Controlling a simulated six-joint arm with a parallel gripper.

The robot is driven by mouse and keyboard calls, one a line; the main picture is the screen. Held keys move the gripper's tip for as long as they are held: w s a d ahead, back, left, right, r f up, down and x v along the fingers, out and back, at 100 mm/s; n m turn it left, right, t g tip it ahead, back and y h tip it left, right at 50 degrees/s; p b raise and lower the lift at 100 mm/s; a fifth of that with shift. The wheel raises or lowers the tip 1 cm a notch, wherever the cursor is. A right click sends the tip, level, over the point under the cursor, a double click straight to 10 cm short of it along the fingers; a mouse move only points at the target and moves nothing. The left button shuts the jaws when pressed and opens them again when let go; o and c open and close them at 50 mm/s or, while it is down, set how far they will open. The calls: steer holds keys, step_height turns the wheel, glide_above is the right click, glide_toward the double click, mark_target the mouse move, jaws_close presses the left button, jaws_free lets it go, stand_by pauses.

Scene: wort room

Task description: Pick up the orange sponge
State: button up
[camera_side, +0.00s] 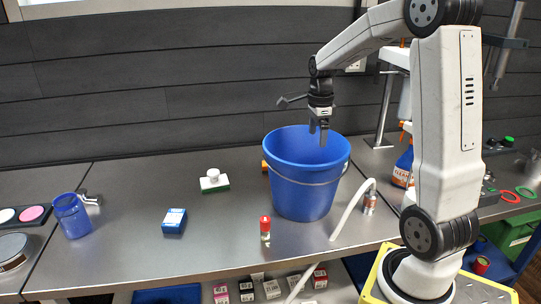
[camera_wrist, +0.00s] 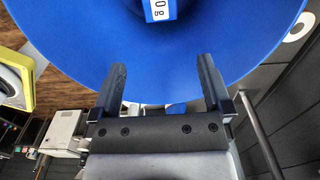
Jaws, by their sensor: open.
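No whole orange sponge is plain in either view. A small orange patch (camera_side: 265,166) shows at the left edge of the blue bucket (camera_side: 305,195), mostly hidden behind it; I cannot tell whether it is the sponge. My gripper (camera_side: 318,141) points down over the bucket's mouth, its fingers overlapping the inside wall in the side view. In the wrist view my gripper (camera_wrist: 162,72) is open with nothing between its fingers. The bucket's blue inside (camera_wrist: 215,45) fills the upper part there. A blue item with a white label (camera_wrist: 159,10) shows in it.
A green-and-white brush (camera_side: 214,184), a blue box (camera_side: 174,221), a red-capped jar (camera_side: 265,230) and a blue jar (camera_side: 72,216) stand on the grey counter (camera_side: 135,240). A white curved pipe (camera_side: 351,208) and a spray bottle (camera_side: 403,168) are right of the bucket.

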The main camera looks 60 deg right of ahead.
step_height(320, 180, up, 4)
steer(key=r, duration=0.1)
steer(key=w+d+m+t+y, duration=0.1)
steer(key=w+d, duration=0.3)
steer(key=w, duration=0.6)
steer(key=w+d+m, duration=0.1)
steer(key=w+d, duration=0.3)
steer(key=w, duration=0.5)
steer(key=f, duration=1.8)
steer(key=shift+w+d+f, duration=0.15)
steer(key=shift+d, duration=0.05)
steer(key=shift+w+a+f, duration=0.1)
steer(key=shift+w+f, duration=0.1)
steer(key=shift+f, duration=1.1)
steer(key=shift+w+a+f, duration=0.1)
steer(key=shift+w+f, duration=0.05)
steer(key=shift+f, duration=1.15)
steer(key=shift+w+a+f, duration=0.1)
steer(key=shift+w+f, duration=0.05)
steer(key=shift+f, duration=1.1)
steer(key=shift+d, duration=0.1)
steer(key=c, duration=1.3)
